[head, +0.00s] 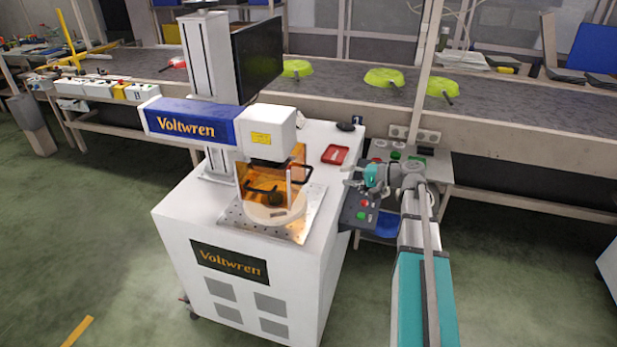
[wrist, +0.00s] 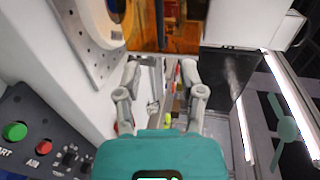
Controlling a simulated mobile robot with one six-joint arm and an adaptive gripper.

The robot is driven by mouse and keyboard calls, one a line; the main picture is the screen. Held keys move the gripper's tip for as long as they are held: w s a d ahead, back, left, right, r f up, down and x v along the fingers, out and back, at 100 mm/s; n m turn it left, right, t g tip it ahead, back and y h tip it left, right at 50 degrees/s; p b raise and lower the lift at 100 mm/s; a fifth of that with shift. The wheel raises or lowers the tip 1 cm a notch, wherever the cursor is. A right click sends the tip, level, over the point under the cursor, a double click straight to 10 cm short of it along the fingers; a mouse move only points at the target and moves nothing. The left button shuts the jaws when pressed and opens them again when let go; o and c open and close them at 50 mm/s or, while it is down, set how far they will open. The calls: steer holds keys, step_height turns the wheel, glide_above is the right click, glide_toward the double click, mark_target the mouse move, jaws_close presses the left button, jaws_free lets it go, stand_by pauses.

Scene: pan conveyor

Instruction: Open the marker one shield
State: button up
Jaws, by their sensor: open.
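The marker is a white cabinet (head: 240,250) with a blue and white "Voltwren" head (head: 195,122). Its orange see-through shield (head: 247,174) hangs under the head around a round fixture (head: 262,214) on a perforated metal plate (head: 238,219). Black bar handles show on the shield. Orange panel (wrist: 150,30) also shows at the top of the wrist view, beyond my fingertips. My gripper (head: 347,177) is open and empty, right of the cabinet top and apart from the shield. In the wrist view my gripper (wrist: 160,72) has its fingers spread, with nothing between them.
A control box with green and red buttons (head: 361,215) sits beside the cabinet, below my gripper. A red tray (head: 335,154) lies on the cabinet top. A black monitor (head: 257,58) stands behind. A conveyor (head: 520,105) carrying green pans (head: 384,77) runs along the back.

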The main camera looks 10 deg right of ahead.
mark_target(309, 174)
steer(key=b+x, duration=0.2)
steer(key=x, duration=1)
steer(key=shift+w+a+f, duration=0.1)
steer(key=shift+w+a, duration=0.05)
jaws_close()
